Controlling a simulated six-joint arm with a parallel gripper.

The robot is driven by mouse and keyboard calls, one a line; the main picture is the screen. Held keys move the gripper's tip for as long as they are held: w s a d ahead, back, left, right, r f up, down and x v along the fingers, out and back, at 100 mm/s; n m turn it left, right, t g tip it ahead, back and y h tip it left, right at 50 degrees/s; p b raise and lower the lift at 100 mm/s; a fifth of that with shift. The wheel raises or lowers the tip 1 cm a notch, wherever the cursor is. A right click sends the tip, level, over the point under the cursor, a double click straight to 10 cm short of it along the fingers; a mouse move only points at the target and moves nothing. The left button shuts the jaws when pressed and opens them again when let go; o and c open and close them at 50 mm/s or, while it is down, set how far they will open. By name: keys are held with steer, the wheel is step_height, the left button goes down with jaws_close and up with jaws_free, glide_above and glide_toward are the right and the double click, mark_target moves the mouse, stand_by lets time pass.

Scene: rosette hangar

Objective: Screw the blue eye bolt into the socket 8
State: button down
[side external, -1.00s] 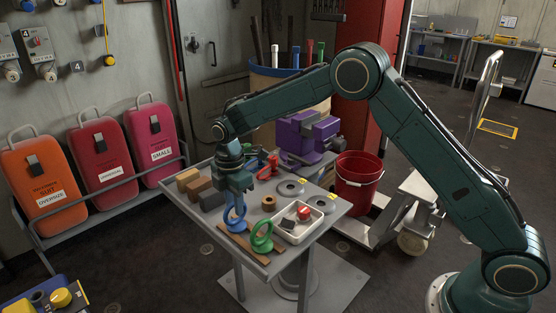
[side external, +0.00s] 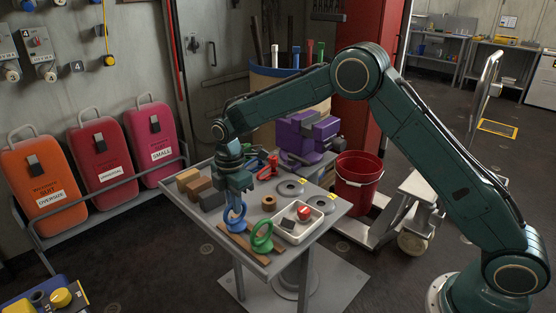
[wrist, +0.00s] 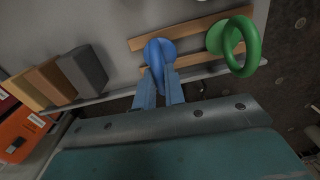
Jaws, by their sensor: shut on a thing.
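The blue eye bolt (side external: 235,219) is at the near left of the grey table, over a wooden rack (side external: 262,257). My gripper (side external: 237,203) points down and is shut on its ring. The wrist view shows both fingers (wrist: 160,80) around the blue ring (wrist: 158,50). I cannot tell whether the bolt's shank still sits in the rack. The green eye bolt (side external: 262,236) stands in the rack just right of the blue one. Two round grey sockets (side external: 290,188) (side external: 323,205) with yellow tags are on the table's right half; their numbers are too small to read.
A white tray (side external: 284,236) with a red-topped item (side external: 304,212) lies between rack and sockets. A brown ring (side external: 268,203) is near the middle. Brown and grey blocks (side external: 197,188) line the left. A purple vise (side external: 305,138) and red clamp (side external: 269,165) are at the back.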

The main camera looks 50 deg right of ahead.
steer(key=shift+r, duration=0.15)
steer(key=shift+r, duration=1.35)
steer(key=shift+r, duration=0.1)
steer(key=shift+r, duration=1.4)
steer(key=shift+d+r, duration=0.15)
steer(key=shift+r, duration=0.1)
steer(key=w+d, duration=0.2)
steer(key=d, duration=2)
steer(key=shift+s+d+f, duration=0.1)
steer(key=shift+d+f, duration=0.05)
steer(key=shift+f, duration=0.7)
steer(key=shift+s+d+f, duration=0.1)
steer(key=shift+d+f, duration=0.1)
steer(key=shift+f, duration=0.65)
steer(key=shift+s+d+f, duration=0.1)
steer(key=shift+d+f, duration=0.05)
steer(key=shift+f, duration=0.7)
steer(key=shift+f, duration=0.45)
